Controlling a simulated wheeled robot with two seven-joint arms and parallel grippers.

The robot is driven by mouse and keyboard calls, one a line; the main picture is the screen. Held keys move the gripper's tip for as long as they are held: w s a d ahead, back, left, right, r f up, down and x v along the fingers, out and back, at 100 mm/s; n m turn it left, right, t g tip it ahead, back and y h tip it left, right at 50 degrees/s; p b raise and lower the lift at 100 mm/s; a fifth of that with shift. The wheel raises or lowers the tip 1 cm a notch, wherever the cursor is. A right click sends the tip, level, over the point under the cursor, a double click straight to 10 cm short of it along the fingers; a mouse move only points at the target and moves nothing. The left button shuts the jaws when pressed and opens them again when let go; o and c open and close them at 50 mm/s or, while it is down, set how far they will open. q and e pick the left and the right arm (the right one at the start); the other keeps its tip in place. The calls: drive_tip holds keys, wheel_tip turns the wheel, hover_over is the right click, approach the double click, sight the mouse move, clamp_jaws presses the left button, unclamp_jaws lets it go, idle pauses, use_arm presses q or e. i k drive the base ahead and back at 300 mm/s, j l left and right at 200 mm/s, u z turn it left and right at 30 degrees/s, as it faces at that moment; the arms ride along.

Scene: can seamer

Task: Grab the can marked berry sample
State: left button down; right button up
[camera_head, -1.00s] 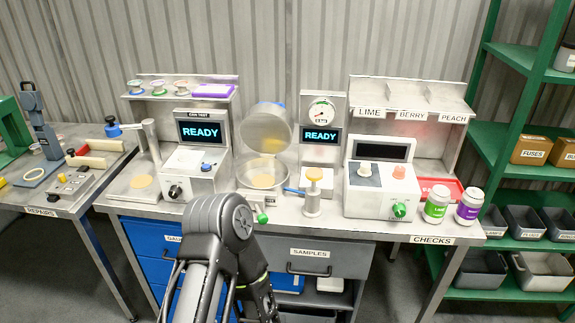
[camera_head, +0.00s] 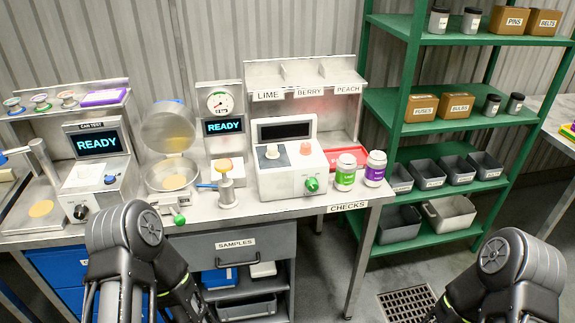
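A white can with a purple label (camera_head: 375,169) stands upright at the right end of the workbench. Its print is too small to read surely. A white can with a green label (camera_head: 345,172) stands upright just left of it, close beside it. Both stand to the right of a grey-and-white machine with a green knob (camera_head: 291,170). Links of both my arms show at the bottom of the view, left and right, well in front of the cans. Neither gripper is in view.
The workbench (camera_head: 272,211) has a CHECKS label on its front edge. A rack marked LIME, BERRY and PEACH (camera_head: 305,92) stands behind the machine, with a red tray (camera_head: 346,156). Green shelving (camera_head: 440,104) with boxes and bins stands to the right. A floor grate (camera_head: 407,303) lies below.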

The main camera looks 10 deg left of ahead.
sight(376, 167)
drive_tip(key=i+z, duration=0.15)
drive_tip(key=z, duration=1.15)
drive_tip(key=i+j+z, duration=0.75)
drive_tip(key=j+z, duration=0.2)
drive_tip(key=i+j, duration=0.1)
drive_tip(key=j, duration=0.25)
drive_tip(key=i+j, duration=0.15)
drive_tip(key=j, duration=0.2)
